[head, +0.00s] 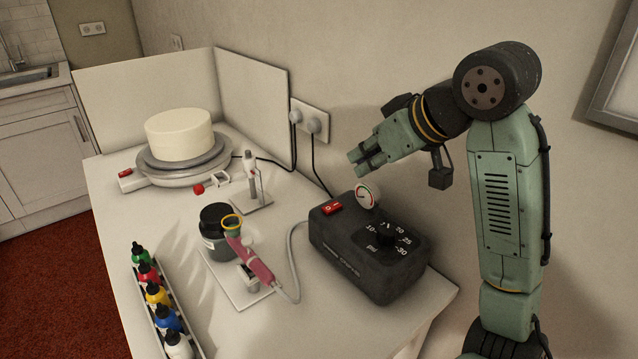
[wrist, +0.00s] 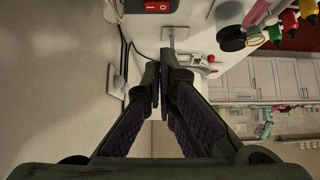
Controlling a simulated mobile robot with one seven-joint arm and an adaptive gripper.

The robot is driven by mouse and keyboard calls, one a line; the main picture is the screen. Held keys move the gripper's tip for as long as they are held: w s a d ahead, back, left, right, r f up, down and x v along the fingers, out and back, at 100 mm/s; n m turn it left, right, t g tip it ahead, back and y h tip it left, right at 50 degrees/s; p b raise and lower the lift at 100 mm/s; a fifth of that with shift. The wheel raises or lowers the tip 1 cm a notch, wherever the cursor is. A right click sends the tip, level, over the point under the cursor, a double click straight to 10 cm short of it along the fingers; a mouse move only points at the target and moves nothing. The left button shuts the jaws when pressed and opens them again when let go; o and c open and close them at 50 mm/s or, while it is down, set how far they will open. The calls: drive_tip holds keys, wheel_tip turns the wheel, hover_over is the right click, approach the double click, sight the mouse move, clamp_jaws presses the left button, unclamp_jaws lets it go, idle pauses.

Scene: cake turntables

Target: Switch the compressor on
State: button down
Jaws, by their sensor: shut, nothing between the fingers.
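The compressor (head: 365,255) is a dark box at the right part of the table. It has a round pressure gauge (head: 368,195) on top and a dial with numbers. Its red rocker switch (head: 332,208) sits on the top near the back left corner. In the wrist view the red switch (wrist: 158,6) shows at the top edge, beyond my fingertips. My gripper (head: 360,165) is shut and empty, above and behind the compressor, apart from the switch. In the wrist view its two fingertips (wrist: 162,75) are together. I cannot tell which way the switch is set.
A cake (head: 178,133) stands on a turntable (head: 180,172) with its own red switch (head: 125,173). An airbrush (head: 250,262) with a hose rests in a holder by a dark jar (head: 216,245). Several paint bottles (head: 157,295) stand front left. A wall socket (head: 310,120) holds plugs.

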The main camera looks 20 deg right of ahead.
idle(0.4)
drive_tip(key=p, duration=0.2)
hover_over(334, 210)
wheel_tip(334, 210, down, 7)
drive_tip(key=shift+r, duration=0.1)
wheel_tip(334, 210, down, 3)
drive_tip(key=shift+f+p, duration=0.2)
drive_tip(key=shift+p, duration=0.35)
drive_tip(key=shift+f, duration=0.45)
